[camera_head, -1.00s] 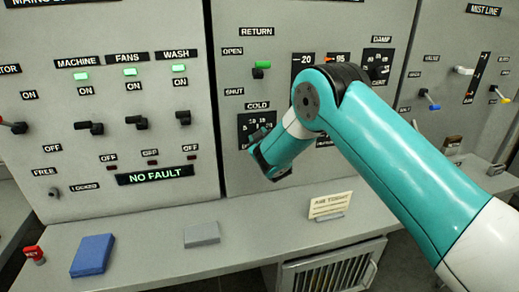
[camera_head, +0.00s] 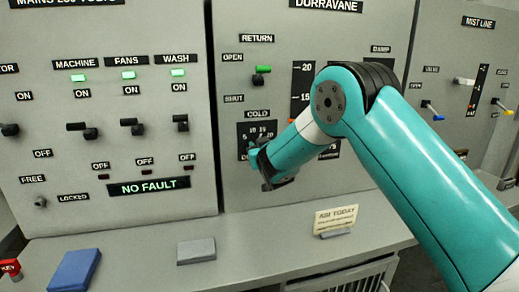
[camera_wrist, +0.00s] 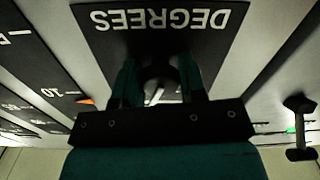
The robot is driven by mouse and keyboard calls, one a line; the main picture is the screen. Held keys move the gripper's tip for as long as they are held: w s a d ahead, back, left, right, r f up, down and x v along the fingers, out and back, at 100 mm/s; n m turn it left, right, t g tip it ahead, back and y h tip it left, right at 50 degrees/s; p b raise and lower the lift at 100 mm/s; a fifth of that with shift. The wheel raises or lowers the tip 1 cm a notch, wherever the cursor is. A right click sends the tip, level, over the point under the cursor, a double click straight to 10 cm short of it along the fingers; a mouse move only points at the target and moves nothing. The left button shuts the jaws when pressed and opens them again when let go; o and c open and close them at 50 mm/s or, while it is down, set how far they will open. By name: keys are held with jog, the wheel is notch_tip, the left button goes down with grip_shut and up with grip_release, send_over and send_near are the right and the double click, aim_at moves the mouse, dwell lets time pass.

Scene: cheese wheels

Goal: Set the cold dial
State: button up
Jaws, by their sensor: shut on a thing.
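The cold dial's black plate (camera_head: 270,128), under the COLD label, carries several numbers in the head view. My gripper (camera_head: 254,154) is at the plate's lower part, where the arm partly covers it. In the wrist view the plate (camera_wrist: 110,35) reads DEGREES upside down. The dark round knob of the cold dial (camera_wrist: 158,74) sits between the two teal fingers of my gripper (camera_wrist: 157,84), which are shut on it. A pale pointer line shows on the knob. The number it points at cannot be read.
A switch panel (camera_head: 130,126) is at left. Below, the ledge holds a blue block (camera_head: 74,271), a grey block (camera_head: 196,250) and a sign (camera_head: 336,219).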

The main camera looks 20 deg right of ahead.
jog(key=shift+r, duration=0.1)
jog(key=o, duration=0.9)
jog(key=shift+s, duration=0.1)
jog(key=shift+s+b, duration=4.35)
jog(key=shift+s, duration=4.25)
